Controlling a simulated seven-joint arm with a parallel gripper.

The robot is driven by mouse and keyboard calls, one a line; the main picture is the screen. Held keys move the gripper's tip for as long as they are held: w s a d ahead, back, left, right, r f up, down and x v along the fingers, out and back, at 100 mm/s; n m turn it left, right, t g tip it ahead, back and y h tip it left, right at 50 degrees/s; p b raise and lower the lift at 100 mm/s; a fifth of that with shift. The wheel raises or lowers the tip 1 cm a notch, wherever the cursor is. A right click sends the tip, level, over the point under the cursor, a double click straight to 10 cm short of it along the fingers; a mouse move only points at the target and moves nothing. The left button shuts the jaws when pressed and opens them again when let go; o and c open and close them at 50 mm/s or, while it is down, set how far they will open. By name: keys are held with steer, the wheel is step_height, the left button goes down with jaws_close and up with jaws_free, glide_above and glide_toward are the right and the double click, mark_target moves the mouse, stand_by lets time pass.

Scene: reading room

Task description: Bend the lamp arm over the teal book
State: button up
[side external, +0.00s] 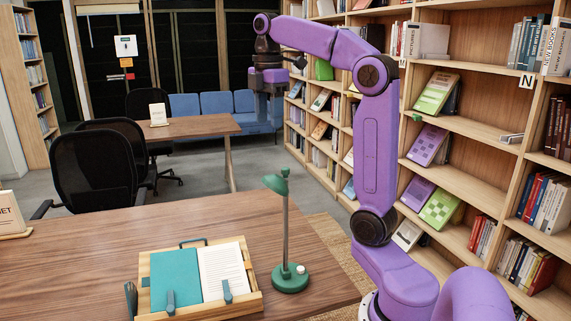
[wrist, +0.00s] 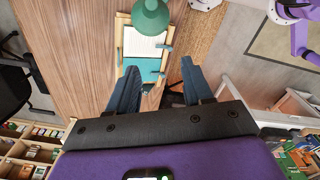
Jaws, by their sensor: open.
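The green lamp (side external: 286,230) stands upright on the wooden table, on a round base with a pale knob. Its small head (side external: 276,184) sits at the top of the stem, tilted slightly left. The teal book (side external: 175,281) lies open in a wooden stand left of the lamp, teal side left and printed white page right. In the wrist view the lamp head (wrist: 151,17) overlaps the book's far end, and the teal side (wrist: 141,69) shows between my fingers. My gripper (side external: 270,117) is open and empty, high above and apart from the lamp; its fingers (wrist: 159,66) point down.
The stand (side external: 200,312) has clips at its front edge. A sign (side external: 10,217) stands at the table's left edge. Black chairs (side external: 95,170), a second table (side external: 200,127) and a blue sofa (side external: 222,104) are behind. Bookshelves (side external: 470,125) line the right. The table around the lamp is mostly clear.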

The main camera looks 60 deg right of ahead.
step_height(320, 180, up, 3)
glide_above(285, 168)
step_height(285, 168, down, 17)
steer(key=shift+s+f, duration=0.1)
steer(key=shift+f, duration=0.05)
stand_by(0.7)
steer(key=shift+c, duration=0.3)
steer(key=shift+a, duration=0.1)
jaws_close()
